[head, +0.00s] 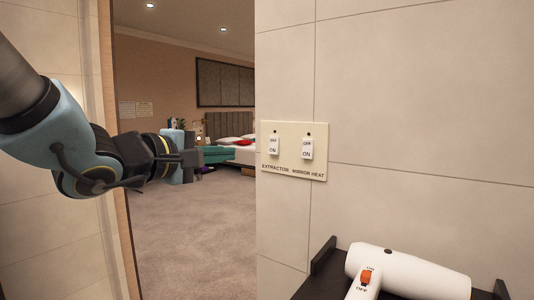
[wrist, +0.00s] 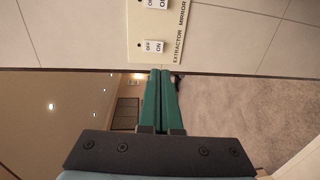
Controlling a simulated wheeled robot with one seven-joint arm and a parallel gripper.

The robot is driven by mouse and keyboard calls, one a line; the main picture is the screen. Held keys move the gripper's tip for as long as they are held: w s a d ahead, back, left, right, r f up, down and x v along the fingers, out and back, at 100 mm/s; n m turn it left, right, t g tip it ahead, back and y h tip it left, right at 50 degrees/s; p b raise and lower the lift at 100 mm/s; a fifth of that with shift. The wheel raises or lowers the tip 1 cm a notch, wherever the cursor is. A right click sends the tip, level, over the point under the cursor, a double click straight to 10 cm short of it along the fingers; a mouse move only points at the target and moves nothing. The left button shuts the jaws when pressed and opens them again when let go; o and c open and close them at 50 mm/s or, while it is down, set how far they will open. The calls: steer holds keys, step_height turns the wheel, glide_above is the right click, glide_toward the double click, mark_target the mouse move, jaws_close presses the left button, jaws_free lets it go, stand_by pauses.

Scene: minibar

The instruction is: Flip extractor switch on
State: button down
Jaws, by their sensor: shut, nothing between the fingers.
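A cream switch plate (head: 290,148) is on the tiled wall, right of the doorway, with two white rockers. The left rocker, the extractor switch (head: 273,145), is above the word EXTRACTOR and is marked OFF at its top and ON at its bottom. I cannot tell which way it is tipped. The right rocker (head: 307,148) is labelled MIRROR HEAT. My gripper (head: 202,157) is in front of the doorway, left of the plate and apart from it. In the wrist view its green fingers (wrist: 161,72) are together and empty, with the extractor switch (wrist: 153,46) just beyond their tips.
A white hair dryer (head: 415,272) with an orange switch sits in a dark holder (head: 322,255) on the wall, below right of the plate. The doorway opens onto a carpeted bedroom (head: 200,225) with a bed. The door frame (head: 120,150) is behind my arm.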

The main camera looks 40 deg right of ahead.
steer(key=p, duration=0.7)
glide_toward(272, 153)
steer(key=x, duration=0.6)
steer(key=shift+d+r, duration=0.15)
steer(key=shift+d, duration=0.3)
steer(key=shift+b, duration=0.3)
